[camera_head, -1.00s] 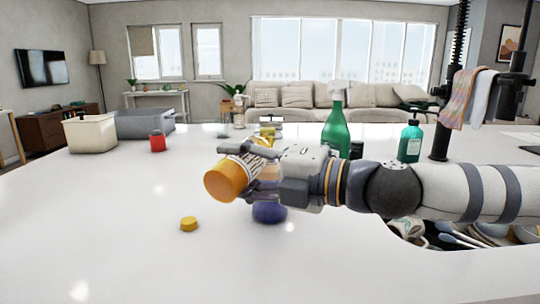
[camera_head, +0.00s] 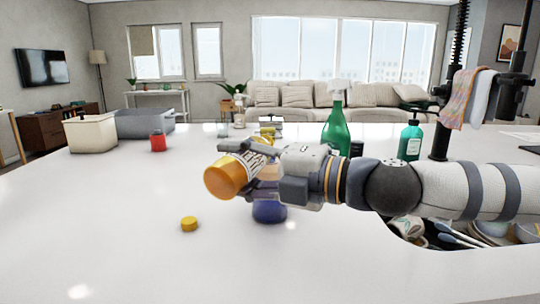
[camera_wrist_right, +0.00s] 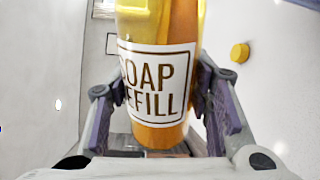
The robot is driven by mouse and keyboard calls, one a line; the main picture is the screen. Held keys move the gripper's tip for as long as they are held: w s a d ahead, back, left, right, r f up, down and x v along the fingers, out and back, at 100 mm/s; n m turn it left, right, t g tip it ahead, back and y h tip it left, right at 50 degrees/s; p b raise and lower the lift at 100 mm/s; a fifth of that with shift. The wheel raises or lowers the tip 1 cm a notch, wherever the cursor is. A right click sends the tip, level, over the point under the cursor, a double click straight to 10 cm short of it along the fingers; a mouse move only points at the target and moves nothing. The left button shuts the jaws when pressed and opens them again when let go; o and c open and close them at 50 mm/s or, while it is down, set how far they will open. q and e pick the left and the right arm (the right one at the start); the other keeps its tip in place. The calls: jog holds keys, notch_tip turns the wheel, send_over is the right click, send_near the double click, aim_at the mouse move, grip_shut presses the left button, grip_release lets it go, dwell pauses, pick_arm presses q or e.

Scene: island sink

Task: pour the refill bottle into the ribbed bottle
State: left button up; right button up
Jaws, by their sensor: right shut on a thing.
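The refill bottle (camera_head: 226,178) is orange with a white label, and the label reads "SOAP REFILL" in the right wrist view (camera_wrist_right: 158,80). My right gripper (camera_head: 246,168) is shut around it and holds it tilted above the counter, its base toward the lower left. Its mouth is hidden behind the gripper in the head view. A bottle with a dark blue lower part (camera_head: 269,212), likely the ribbed bottle, stands just below and behind the gripper. Its top is hidden, so I cannot tell whether the two bottles touch. My left gripper is out of view.
A yellow cap (camera_head: 189,224) lies on the white counter. A green spray bottle (camera_head: 336,132) and a teal pump bottle (camera_head: 410,142) stand behind my right arm. A red container (camera_head: 158,141) and two bins stand at the back left. The front left counter is clear.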

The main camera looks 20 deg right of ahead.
aim_at(262, 167)
jog(key=f+n+b, duration=0.1)
jog(key=f, duration=0.1)
jog(key=f+n+b, duration=0.2)
jog(key=f, duration=0.1)
jog(key=shift+w+d+f+h, duration=0.25)
jog(key=shift+w+f+h, duration=0.05)
jog(key=shift+w+f, duration=0.1)
jog(key=r+n, duration=0.1)
jog(key=r+n+p, duration=0.1)
jog(key=d+r+n, duration=0.1)
jog(key=r, duration=0.1)
jog(key=shift+w+n+t, duration=0.3)
jog(key=shift+w, duration=0.1)
jog(key=shift+w+d+n, duration=0.2)
jog(key=shift+n, duration=0.3)
jog(key=n, duration=0.3)
jog(key=shift+f, duration=0.15)
notch_tip(262, 167, up, 2)
jog(key=n, duration=0.3)
jog(key=shift+t, duration=0.3)
jog(key=shift+w+f+n, duration=0.15)
jog(key=shift+f+n, duration=0.2)
jog(key=shift+n, duration=0.55)
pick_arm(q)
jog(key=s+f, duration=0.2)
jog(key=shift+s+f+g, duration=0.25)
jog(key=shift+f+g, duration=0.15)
pick_arm(e)
jog(key=shift+d, duration=0.1)
